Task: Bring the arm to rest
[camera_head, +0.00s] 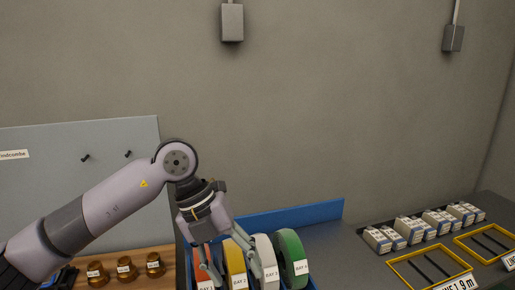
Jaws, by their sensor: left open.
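My left arm reaches in from the lower left, with its elbow bent at the middle of the camera_head view and the forearm end pointing down. My left gripper (236,272) is open, its fingers spread and pointing down over a row of coloured discs. One finger is in front of the orange disc (204,262) and the other comes down near the yellow disc (235,260) and the white disc (266,258). I cannot tell whether the fingers touch them. Nothing shows held between the fingers. My right gripper is not in view.
A green disc (291,255) ends the row, before a blue back panel (290,216). Several brass-coloured pieces (124,267) stand on a wooden surface at lower left. Several small white boxes (408,228) and yellow frames (420,268) are at right. A grey board (60,165) stands behind my arm.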

